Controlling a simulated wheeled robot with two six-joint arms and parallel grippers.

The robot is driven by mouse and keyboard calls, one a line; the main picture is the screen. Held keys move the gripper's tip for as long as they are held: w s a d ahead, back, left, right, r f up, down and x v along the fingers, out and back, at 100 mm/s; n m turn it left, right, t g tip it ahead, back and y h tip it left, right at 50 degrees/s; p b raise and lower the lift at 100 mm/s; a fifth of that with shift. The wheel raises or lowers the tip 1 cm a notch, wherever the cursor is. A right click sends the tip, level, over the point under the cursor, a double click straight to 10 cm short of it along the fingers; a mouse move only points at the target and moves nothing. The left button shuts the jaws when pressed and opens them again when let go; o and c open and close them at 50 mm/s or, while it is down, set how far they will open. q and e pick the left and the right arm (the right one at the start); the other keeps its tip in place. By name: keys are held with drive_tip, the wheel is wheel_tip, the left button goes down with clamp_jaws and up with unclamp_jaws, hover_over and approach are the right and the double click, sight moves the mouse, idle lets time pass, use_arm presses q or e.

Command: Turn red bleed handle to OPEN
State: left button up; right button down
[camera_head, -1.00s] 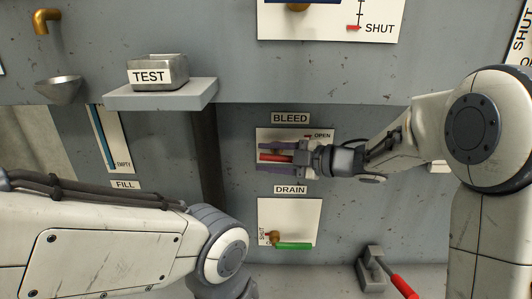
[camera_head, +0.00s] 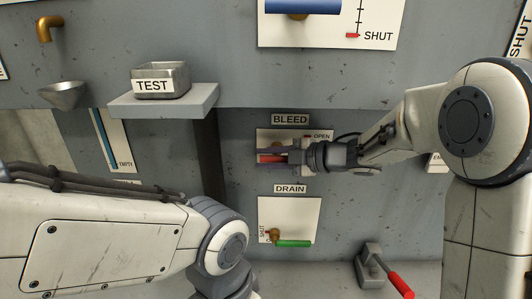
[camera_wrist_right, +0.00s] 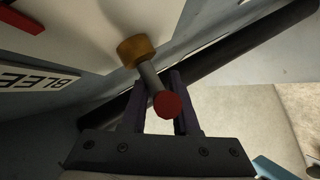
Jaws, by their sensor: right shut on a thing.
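The red bleed handle (camera_head: 269,158) lies roughly level in front of the white plate under the BLEED label (camera_head: 290,119). An OPEN mark (camera_head: 321,136) is at the plate's upper right. My right gripper (camera_head: 274,157) comes in from the right, its fingers shut on the handle from above and below. In the right wrist view the red handle end (camera_wrist_right: 168,105) and grey stem show between the fingers, with the brass hub (camera_wrist_right: 136,50) beyond. The gripper hides part of the plate. My left arm is at lower left; its gripper is out of view.
Below is the DRAIN plate (camera_head: 305,212) with a green handle (camera_head: 294,243). A red-gripped lever (camera_head: 400,286) stands at lower right. A grey shelf (camera_head: 165,103) carries the TEST tray (camera_head: 160,77) at upper left. A blue handle (camera_head: 303,6) is above.

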sight(285, 160)
drive_tip(key=c, duration=0.8)
unclamp_jaws()
drive_tip(key=shift+s+f, duration=0.15)
drive_tip(key=shift+f, duration=0.25)
drive_tip(key=shift+o, duration=0.2)
drive_tip(key=shift+r, duration=0.1)
drive_tip(key=shift+d+r, duration=0.1)
drive_tip(key=shift+d, duration=0.05)
drive_tip(key=shift+d+r, duration=0.1)
drive_tip(key=shift+d, duration=0.15)
drive_tip(key=b+v, duration=0.2)
drive_tip(key=v, duration=0.6)
drive_tip(key=shift+s+d, duration=0.15)
drive_tip(key=shift+d, duration=0.15)
drive_tip(key=shift+s+d+r+b, duration=0.2)
drive_tip(key=shift+s+d+b, duration=0.1)
drive_tip(key=shift+d, duration=0.1)
